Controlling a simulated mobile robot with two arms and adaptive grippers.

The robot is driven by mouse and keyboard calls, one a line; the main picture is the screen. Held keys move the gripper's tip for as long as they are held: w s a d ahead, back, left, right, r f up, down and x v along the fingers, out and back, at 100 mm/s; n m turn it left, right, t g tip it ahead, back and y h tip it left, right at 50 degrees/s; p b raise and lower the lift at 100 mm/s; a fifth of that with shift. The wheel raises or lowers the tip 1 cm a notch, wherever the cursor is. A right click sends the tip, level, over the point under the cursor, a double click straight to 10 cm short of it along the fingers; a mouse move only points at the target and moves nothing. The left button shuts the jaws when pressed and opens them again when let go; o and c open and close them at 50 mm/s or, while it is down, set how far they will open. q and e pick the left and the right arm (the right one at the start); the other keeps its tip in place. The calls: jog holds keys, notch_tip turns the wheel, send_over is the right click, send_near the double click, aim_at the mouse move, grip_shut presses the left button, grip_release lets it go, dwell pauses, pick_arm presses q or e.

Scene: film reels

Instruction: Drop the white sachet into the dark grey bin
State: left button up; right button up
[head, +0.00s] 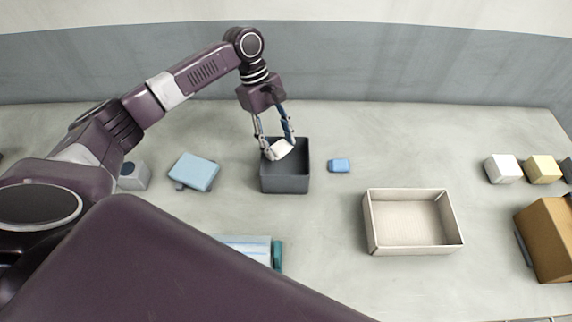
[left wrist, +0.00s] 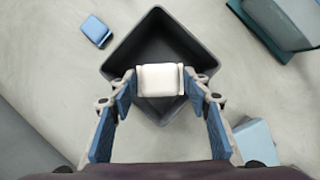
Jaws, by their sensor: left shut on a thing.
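The white sachet (head: 280,150) is held between the fingers of my left gripper (head: 277,146), over the opening of the dark grey bin (head: 286,184). In the left wrist view the sachet (left wrist: 160,80) sits between the fingertips of my left gripper (left wrist: 160,84). The bin (left wrist: 197,53) shows below it there, turned cornerwise, and its visible inside looks empty. I cannot tell the exact height of the sachet above the rim. My right gripper is not in view.
A small blue block (head: 339,166) lies right of the bin. A light blue box (head: 194,172) lies left of it. A beige open tray (head: 412,250) stands at front right. White (head: 502,169) and yellow (head: 543,169) blocks and a brown box (head: 548,240) are far right.

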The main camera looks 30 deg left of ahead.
pick_arm(q)
jog(key=o, duration=1)
jog(key=shift+o, duration=0.2)
jog(key=v, duration=1.2)
jog(key=shift+d, duration=0.1)
